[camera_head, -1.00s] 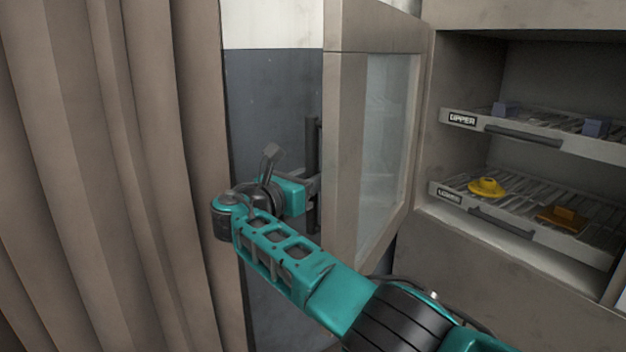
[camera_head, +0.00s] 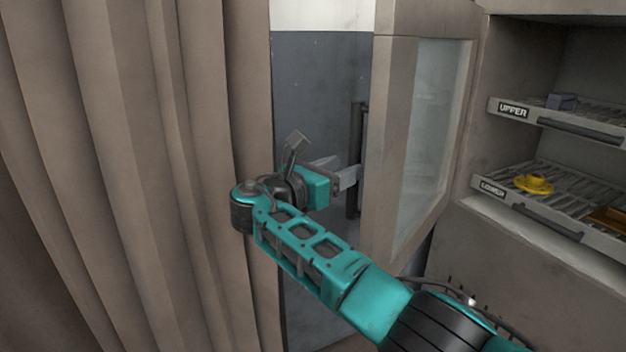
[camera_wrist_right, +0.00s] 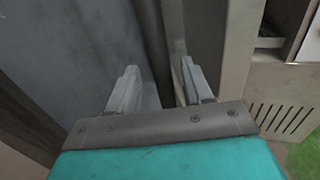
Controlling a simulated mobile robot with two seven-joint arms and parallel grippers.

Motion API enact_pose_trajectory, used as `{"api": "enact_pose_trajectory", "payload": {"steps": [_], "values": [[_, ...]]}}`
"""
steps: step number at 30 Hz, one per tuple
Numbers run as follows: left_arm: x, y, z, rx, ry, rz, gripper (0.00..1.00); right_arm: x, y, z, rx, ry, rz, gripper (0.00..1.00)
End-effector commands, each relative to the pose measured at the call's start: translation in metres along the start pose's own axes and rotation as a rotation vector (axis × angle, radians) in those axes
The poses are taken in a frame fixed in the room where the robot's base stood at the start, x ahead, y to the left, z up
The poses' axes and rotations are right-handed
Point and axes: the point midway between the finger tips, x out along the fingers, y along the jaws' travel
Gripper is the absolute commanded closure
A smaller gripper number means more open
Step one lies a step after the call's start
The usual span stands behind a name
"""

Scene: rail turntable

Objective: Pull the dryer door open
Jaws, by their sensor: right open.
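The dryer door (camera_head: 385,150) stands wide open, swung out to the left of the cabinet, with a glass pane (camera_head: 435,130). Its dark vertical bar handle (camera_head: 356,135) is on the door's outer side. My right gripper (camera_head: 349,176) is beside the handle, fingers open and pointing at it. In the right wrist view the two pale fingers (camera_wrist_right: 160,85) are spread, and the dark handle bar (camera_wrist_right: 150,30) appears in the gap between them. I cannot tell whether the bar is within fingertip reach; nothing is gripped. My left gripper is not in view.
Inside the cabinet, the upper rack (camera_head: 580,133) holds a blue-grey piece (camera_head: 562,101). The lower rack (camera_head: 550,222) holds a yellow piece (camera_head: 534,184) and an orange one (camera_head: 608,217). A brown curtain (camera_head: 130,170) hangs close to my right wrist on the left.

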Motion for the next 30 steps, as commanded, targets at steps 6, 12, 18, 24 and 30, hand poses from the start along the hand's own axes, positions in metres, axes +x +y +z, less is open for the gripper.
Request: {"api": "enact_pose_trajectory", "payload": {"steps": [6,12,18,24,30], "values": [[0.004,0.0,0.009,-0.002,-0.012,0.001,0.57,-0.041,0.001,-0.001,0.001,-0.004,0.003,0.5],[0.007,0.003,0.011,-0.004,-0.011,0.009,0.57,-0.065,0.001,-0.001,0.003,-0.005,0.004,0.5],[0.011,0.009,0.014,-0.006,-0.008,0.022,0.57,-0.079,0.001,-0.001,0.005,-0.001,0.006,0.5],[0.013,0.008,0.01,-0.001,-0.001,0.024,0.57,-0.085,0.0,-0.001,0.0,0.0,0.002,0.5],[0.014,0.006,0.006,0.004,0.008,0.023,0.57,-0.086,0.0,-0.001,-0.001,0.001,0.001,0.5]]}}
